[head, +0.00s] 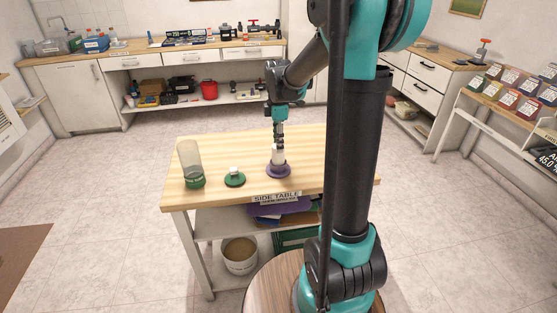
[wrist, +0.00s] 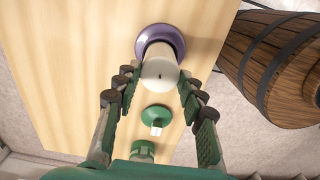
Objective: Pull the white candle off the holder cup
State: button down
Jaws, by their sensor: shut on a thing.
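The white candle (head: 277,155) stands upright at the purple holder cup (head: 278,171) near the front edge of the side table. My gripper (head: 278,141) reaches down from above and is shut on the candle's upper part. In the wrist view the candle (wrist: 159,68) is between my fingers (wrist: 158,78), with its round top and dark wick facing the camera. The purple holder (wrist: 148,34) shows as a ring around its far end. The candle's lower end is hidden inside or behind the holder rim, so I cannot tell how deep it sits.
A green holder with a short white piece (head: 234,177) stands to the left. Further left is a clear cylinder with a green base (head: 190,165). The wooden side table (head: 225,150) is clear behind them. A wooden barrel (wrist: 275,65) stands beside the table.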

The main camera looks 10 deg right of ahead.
jog(key=shift+r, duration=0.5)
jog(key=shift+r, duration=2.45)
